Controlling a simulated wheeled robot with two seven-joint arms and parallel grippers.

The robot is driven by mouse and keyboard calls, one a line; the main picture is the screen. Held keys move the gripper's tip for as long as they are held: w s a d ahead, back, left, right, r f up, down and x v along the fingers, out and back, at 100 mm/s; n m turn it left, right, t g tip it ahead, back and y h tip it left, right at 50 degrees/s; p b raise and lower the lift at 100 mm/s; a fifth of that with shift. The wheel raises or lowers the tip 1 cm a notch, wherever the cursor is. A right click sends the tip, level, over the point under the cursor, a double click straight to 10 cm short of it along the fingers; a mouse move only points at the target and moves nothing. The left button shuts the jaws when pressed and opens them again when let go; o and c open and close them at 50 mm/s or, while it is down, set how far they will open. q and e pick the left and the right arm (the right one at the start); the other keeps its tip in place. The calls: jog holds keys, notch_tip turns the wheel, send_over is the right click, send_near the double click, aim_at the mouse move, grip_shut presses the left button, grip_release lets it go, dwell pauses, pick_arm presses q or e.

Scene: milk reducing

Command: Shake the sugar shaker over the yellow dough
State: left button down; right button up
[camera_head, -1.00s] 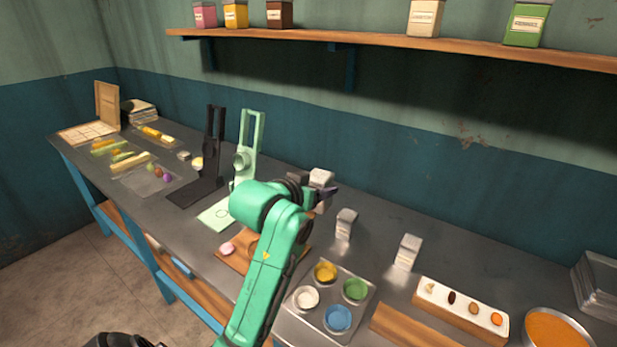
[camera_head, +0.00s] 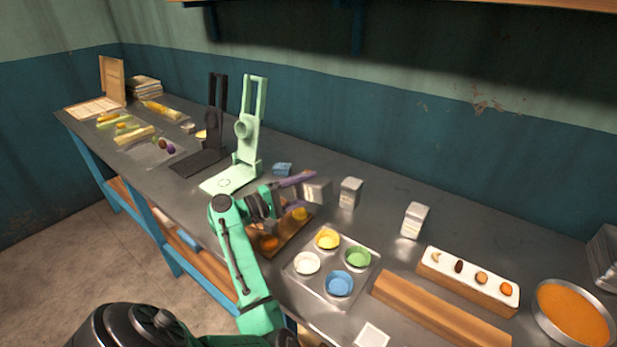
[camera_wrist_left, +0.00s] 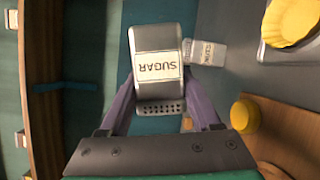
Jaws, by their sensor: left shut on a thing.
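My left gripper (camera_head: 300,186) is shut on the sugar shaker (camera_head: 317,190), a metal box held above the table near the far end of the board. In the left wrist view the shaker (camera_wrist_left: 157,62) shows its SUGAR label upside down, with its holed end towards the gripper's base. The yellow dough (camera_head: 300,214) lies on the wooden board (camera_head: 290,234), below the shaker. In the left wrist view the dough (camera_wrist_left: 244,114) is right of the shaker. An orange lump (camera_head: 268,243) also lies on the board, partly behind my arm. My right gripper is not in view.
A tray of coloured bowls (camera_head: 309,283) stands right of the board. Two more shakers (camera_head: 350,193) (camera_head: 414,220) stand behind it.

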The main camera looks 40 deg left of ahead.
pick_arm(q)
jog(key=shift+f+n+t, duration=0.3)
jog(key=shift+f+n, duration=0.4)
